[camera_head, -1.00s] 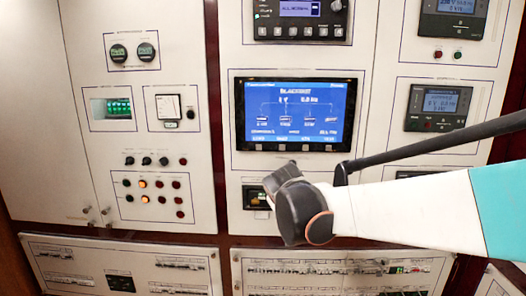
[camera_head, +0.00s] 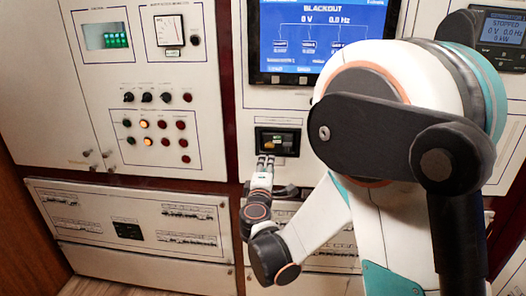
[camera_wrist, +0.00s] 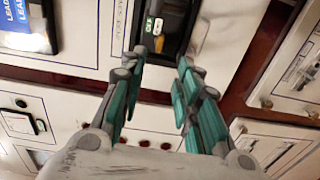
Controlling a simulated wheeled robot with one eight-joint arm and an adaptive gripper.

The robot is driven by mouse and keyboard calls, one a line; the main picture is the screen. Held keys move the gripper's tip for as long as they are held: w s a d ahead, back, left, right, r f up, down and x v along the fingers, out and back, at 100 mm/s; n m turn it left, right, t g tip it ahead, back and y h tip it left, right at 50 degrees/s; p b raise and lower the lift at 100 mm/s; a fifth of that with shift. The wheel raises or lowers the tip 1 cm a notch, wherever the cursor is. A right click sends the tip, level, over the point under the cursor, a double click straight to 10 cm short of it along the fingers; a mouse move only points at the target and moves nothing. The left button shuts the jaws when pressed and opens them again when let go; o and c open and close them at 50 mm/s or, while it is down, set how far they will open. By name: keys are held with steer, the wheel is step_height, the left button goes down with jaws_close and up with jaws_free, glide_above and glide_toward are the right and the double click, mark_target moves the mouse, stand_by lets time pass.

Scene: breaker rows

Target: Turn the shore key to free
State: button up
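A small black recessed unit (camera_head: 278,142) sits in the white panel below the large blue screen. It also shows at the top of the wrist view (camera_wrist: 184,14), with a green label and a yellow-orange part inside. I cannot make out a key or its setting for certain. My gripper (camera_head: 265,160) points up at the lower left edge of this unit. In the wrist view its two teal fingers (camera_wrist: 160,57) are apart with nothing between them, and the unit lies beyond their tips. Contact with it cannot be told.
The large screen (camera_head: 318,35) reads BLACKOUT, 0 V, 0.0 Hz. Knobs and lit buttons (camera_head: 146,124) fill the left panel. Breaker rows (camera_head: 190,212) lie below. My own arm hides much of the right side.

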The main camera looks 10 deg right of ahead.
mark_target(269, 147)
steer(key=b+x, duration=0.1)
steer(key=x, duration=0.6)
steer(key=b+x, duration=0.2)
steer(key=x, duration=0.5)
steer(key=shift+a+f, duration=0.1)
steer(key=shift+a, duration=0.15)
jaws_close()
